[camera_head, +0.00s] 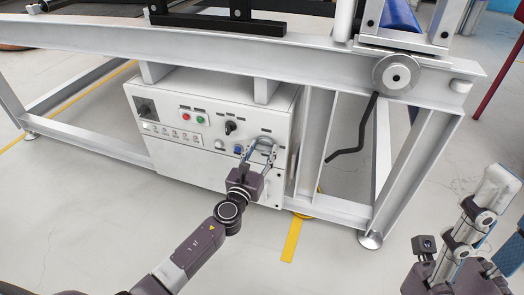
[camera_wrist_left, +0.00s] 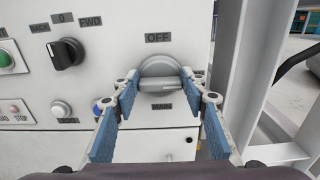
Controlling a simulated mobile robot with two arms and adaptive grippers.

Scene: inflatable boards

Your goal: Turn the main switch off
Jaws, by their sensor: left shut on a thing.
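The main switch is a grey rotary knob (camera_wrist_left: 160,66) on the white control box (camera_head: 180,165), with an OFF label above it and a MAIN label below it. Its raised grip bar lies about level in the left wrist view. My left gripper (camera_wrist_left: 159,84) is shut on the knob, with one blue-padded finger at each end of the bar. In the head view the left gripper (camera_head: 259,154) reaches up to the lower right of the box and partly covers the knob.
A black selector knob (camera_wrist_left: 67,53), a green button (camera_head: 201,120), a red button (camera_head: 185,117) and a blue button (camera_head: 238,149) are near the switch. A grey steel frame (camera_head: 315,140) stands right of the box. The floor in front is mostly clear.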

